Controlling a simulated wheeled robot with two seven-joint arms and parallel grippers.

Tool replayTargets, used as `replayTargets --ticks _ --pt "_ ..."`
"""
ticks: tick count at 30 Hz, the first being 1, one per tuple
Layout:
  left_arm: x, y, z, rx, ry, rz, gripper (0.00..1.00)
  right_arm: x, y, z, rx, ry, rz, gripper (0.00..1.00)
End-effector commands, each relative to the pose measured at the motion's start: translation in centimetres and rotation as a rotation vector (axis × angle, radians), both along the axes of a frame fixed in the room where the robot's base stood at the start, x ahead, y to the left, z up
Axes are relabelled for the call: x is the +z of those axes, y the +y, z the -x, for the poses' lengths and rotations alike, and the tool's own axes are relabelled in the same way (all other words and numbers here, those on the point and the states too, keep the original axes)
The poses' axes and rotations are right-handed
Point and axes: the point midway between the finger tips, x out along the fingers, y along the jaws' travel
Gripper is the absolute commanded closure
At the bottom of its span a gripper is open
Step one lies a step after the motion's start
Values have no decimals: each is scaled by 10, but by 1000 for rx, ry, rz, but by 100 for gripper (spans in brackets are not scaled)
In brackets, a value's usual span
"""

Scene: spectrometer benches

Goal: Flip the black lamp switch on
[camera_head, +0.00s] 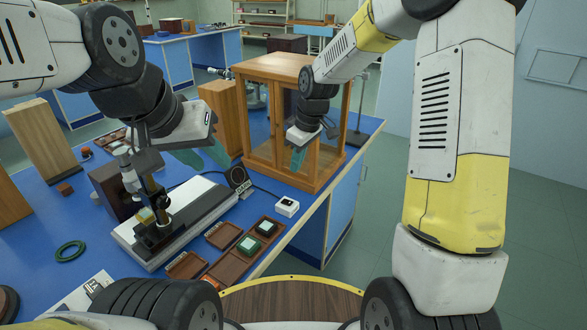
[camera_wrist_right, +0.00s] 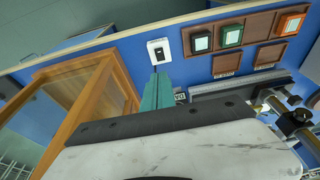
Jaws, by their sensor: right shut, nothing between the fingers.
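The lamp switch is a small white box with a black rocker (camera_head: 287,206) on the blue bench near its front edge. It also shows in the right wrist view (camera_wrist_right: 158,51), just beyond my fingertips. I cannot tell which way the rocker is tipped. My right gripper (camera_head: 297,160) points down in front of the wooden glazed cabinet, above and behind the switch in the head view. Its teal fingers (camera_wrist_right: 157,78) are shut together and empty, apart from the switch. My left gripper (camera_head: 207,158) hangs over the bench left of the cabinet, its teal fingers apart and empty.
The wooden cabinet (camera_head: 267,125) stands close behind the switch. A white rail instrument (camera_head: 190,218) with a black post lies to its left. Brown trays with green and orange blocks (camera_head: 248,245) are at the front. A green ring (camera_head: 70,251) lies on clear blue bench.

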Motion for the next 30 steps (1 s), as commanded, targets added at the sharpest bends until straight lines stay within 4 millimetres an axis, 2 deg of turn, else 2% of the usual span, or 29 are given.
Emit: replayTargets --ticks 13,18,24,30 --pt "0 0 0 0 0 0 64 -88 18 -10 2 5 0 100" --pt "0 0 0 0 0 0 64 -114 16 -9 0 3 1 100" --pt "0 0 0 0 0 0 64 -127 14 -9 0 0 0 100" --pt "0 0 0 0 0 0 64 -129 14 -9 0 0 0 100"
